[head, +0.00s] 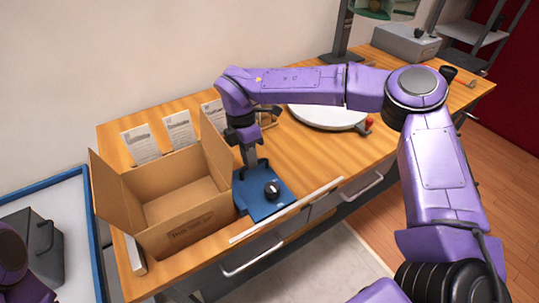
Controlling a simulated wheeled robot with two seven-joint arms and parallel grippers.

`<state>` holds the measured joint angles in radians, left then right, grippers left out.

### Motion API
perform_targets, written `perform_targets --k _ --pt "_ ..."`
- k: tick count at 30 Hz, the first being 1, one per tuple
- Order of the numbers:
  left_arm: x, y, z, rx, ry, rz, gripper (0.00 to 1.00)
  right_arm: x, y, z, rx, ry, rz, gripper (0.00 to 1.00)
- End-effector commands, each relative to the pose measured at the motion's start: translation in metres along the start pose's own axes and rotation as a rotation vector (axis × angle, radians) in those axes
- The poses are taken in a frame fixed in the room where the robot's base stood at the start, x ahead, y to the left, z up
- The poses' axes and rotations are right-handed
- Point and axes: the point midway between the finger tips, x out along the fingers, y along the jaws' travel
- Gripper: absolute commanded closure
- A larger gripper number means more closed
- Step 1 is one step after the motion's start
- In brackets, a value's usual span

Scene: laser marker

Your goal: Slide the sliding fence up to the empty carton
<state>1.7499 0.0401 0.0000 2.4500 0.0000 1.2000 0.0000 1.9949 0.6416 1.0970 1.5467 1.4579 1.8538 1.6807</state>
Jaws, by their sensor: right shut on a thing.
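The empty carton (187,231) stands open on the wooden table, its flaps spread and its inside bare. The sliding fence (262,207), a blue piece with a black knob on top, lies just right of the carton. Its left edge is very close to the carton's right wall; I cannot tell whether they touch. My right gripper (254,172) points down and is shut at the back part of the fence, behind the knob. Its fingertips are partly hidden. Part of my left arm shows at the lower left edge; its gripper is out of view.
A pale rail (290,209) runs along the table's front edge, above the drawer handles. A white bar (136,254) lies left of the carton. Printed cards (141,144) stand behind it. A round white disc (328,115) lies further right, under my right arm.

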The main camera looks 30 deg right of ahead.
Motion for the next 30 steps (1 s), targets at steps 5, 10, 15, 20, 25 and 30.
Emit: perform_targets --k 5,10,15,20,25,30 --pt "0.011 0.001 0.004 0.0 0.0 0.0 0.66 0.003 0.0 -0.024 -0.003 -0.001 -0.004 1.0" --pt "0.012 0.001 0.005 0.0 0.0 0.0 0.66 0.001 -0.001 -0.032 -0.002 0.0 -0.004 1.0" --pt "0.012 0.001 0.005 0.0 0.0 0.0 0.66 0.001 -0.001 -0.033 -0.001 0.001 -0.004 1.0" --pt "0.012 0.001 0.005 0.0 0.0 0.0 0.66 0.001 -0.001 -0.033 -0.001 0.001 -0.004 0.81" --pt "0.012 0.001 0.005 0.0 0.0 0.0 0.66 0.0 -0.001 -0.032 0.0 0.0 -0.003 0.62" --pt "0.012 0.001 0.005 0.0 0.0 0.0 0.66 -0.001 0.0 -0.032 0.001 0.0 -0.001 0.62"
